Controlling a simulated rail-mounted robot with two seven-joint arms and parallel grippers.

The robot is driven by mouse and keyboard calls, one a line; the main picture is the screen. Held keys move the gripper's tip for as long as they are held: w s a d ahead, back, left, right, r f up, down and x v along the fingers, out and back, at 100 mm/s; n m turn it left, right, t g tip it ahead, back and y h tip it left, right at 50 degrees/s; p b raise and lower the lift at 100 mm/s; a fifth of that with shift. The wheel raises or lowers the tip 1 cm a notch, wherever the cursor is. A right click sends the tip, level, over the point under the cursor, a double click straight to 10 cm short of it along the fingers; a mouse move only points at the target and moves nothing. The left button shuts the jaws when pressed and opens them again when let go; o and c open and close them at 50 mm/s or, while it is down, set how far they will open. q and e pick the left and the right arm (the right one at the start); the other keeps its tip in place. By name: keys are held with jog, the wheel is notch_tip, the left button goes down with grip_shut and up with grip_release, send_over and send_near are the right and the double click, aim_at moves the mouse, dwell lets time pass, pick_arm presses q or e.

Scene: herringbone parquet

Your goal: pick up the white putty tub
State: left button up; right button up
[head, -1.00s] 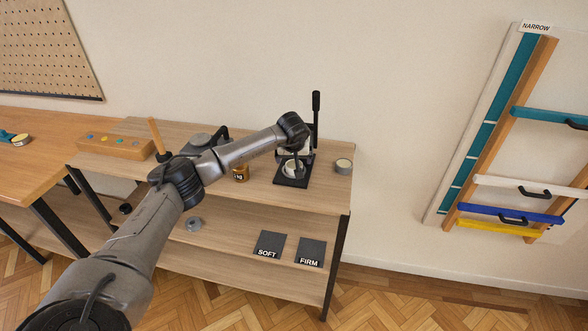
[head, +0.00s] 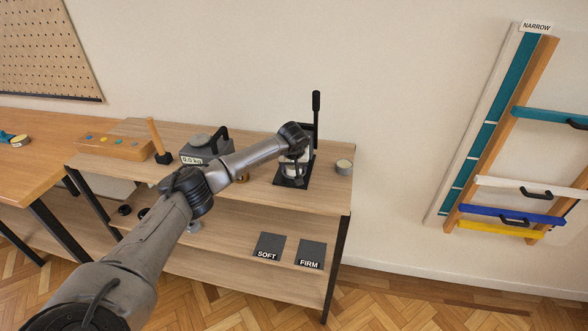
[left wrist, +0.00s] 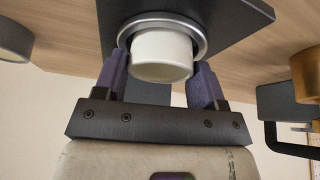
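The white putty tub (left wrist: 161,56) stands within a metal ring on a black plate (left wrist: 232,14) in the left wrist view. In the head view the tub is mostly hidden by my left gripper (head: 296,163), which is down at the black press stand (head: 294,181) on the shelf top. In the left wrist view the two purple fingers of my left gripper (left wrist: 160,80) are spread wide, one on each side of the tub. I cannot tell whether they touch it. My right gripper is not in view.
The press's upright black lever (head: 316,103) rises just behind the gripper. A grey-lidded round tin (head: 343,167) stands to the right. A scale (head: 200,148) reading 0.0 and a gold tin (head: 243,179) are to the left. SOFT (head: 270,245) and FIRM (head: 311,253) plates lie on the lower shelf.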

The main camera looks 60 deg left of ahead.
pick_arm(q)
jog(key=c, duration=0.5)
